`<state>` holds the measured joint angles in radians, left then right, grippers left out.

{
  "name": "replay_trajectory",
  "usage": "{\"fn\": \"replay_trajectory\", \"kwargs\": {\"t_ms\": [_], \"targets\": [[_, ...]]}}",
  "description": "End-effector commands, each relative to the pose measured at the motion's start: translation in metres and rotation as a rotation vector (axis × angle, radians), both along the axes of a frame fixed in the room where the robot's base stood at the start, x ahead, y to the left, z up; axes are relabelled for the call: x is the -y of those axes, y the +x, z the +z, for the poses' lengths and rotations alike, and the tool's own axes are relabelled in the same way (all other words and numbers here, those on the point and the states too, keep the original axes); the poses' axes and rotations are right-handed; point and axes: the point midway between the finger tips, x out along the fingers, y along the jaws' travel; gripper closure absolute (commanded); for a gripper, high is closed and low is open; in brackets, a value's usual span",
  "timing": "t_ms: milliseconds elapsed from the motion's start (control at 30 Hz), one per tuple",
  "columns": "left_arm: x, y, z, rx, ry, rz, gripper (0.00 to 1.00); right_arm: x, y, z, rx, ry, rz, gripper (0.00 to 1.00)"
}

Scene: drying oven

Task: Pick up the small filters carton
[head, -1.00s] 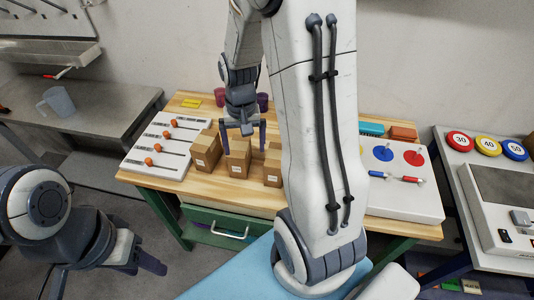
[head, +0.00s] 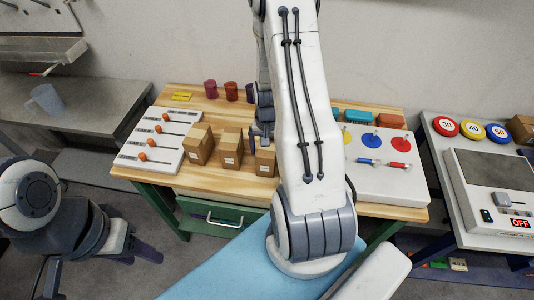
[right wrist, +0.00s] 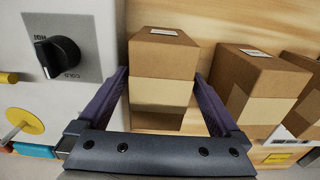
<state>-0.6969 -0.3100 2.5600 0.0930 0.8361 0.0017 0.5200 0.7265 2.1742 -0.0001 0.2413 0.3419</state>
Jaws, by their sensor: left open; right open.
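Three brown cartons stand in a row on the wooden table: a left one (head: 198,145), a middle one (head: 230,148) and a right one (head: 265,161). Their labels are too small to read, so I cannot tell which is the filters carton. My right gripper (head: 262,134) is open behind the right carton, partly hidden by my arm. In the right wrist view, its fingers (right wrist: 160,95) stand on either side of the right carton (right wrist: 163,58), with small gaps. The middle carton (right wrist: 255,80) is beside one finger. My left gripper (head: 143,247) is open, low at the left, away from the table.
A white slider panel (head: 150,158) lies left of the cartons. A white panel with coloured discs (head: 390,178) is on the right; a knob panel (right wrist: 75,25) is close beside one finger. Several cups (head: 231,90) stand at the back. A green drawer (head: 215,214) is below.

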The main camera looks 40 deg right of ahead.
Motion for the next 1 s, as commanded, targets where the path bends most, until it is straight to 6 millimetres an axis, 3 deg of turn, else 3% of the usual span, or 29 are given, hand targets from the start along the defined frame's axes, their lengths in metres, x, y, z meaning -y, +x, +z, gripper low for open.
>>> {"fn": "replay_trajectory", "kwargs": {"t_ms": [200,433,467,700,1000], "targets": [[0.0,0.0,0.006,0.0,0.0,0.001,0.5,0.0,-0.001,-0.02,-0.001,0.001,-0.001,0.0],[0.0,0.0,0.006,0.0,0.0,0.0,0.5,0.001,0.0,-0.022,0.0,0.0,-0.001,0.0],[0.0,0.0,0.006,0.0,0.0,0.0,0.5,0.001,0.0,-0.022,0.001,0.0,-0.001,0.04],[0.0,0.0,0.006,0.0,0.0,0.0,0.5,0.0,0.0,-0.022,0.0,0.0,-0.001,0.94],[0.0,0.0,0.005,0.0,0.0,0.0,0.5,0.001,0.001,-0.019,0.002,-0.001,-0.001,0.94]]}}
